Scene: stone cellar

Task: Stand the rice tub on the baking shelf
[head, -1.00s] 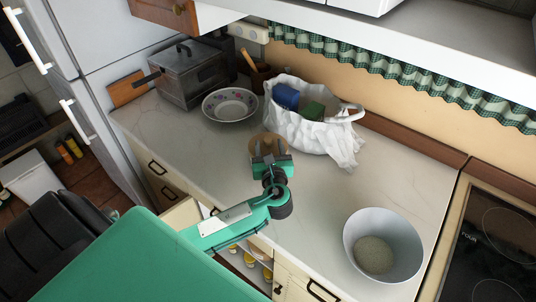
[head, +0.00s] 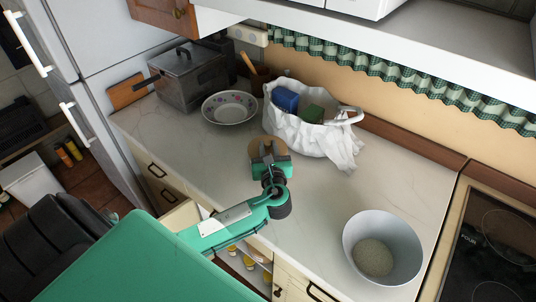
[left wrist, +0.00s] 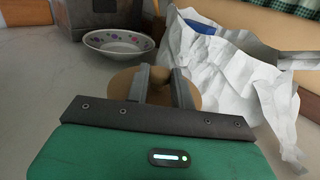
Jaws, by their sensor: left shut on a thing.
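A round tan-topped tub (head: 268,148), which I take for the rice tub, is at the middle of the counter, just in front of the white bag. My left gripper (head: 269,155) is shut on it from the front. In the left wrist view the tub (left wrist: 122,84) shows between and behind the two fingers (left wrist: 158,84); its lower part is hidden. I cannot tell whether it still touches the counter. An open lower cupboard with a shelf of yellow-topped jars (head: 249,262) shows below the counter edge, partly behind my arm; I cannot tell whether it is the baking shelf. My right gripper is out of view.
A white bag (head: 315,135) with blue and green packs stands close behind the tub. A flowered bowl (head: 230,107) and a metal box (head: 190,78) are at the back left. A large pale bowl (head: 400,232) with grainy contents stands right, near the hob (head: 500,245). Counter between is clear.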

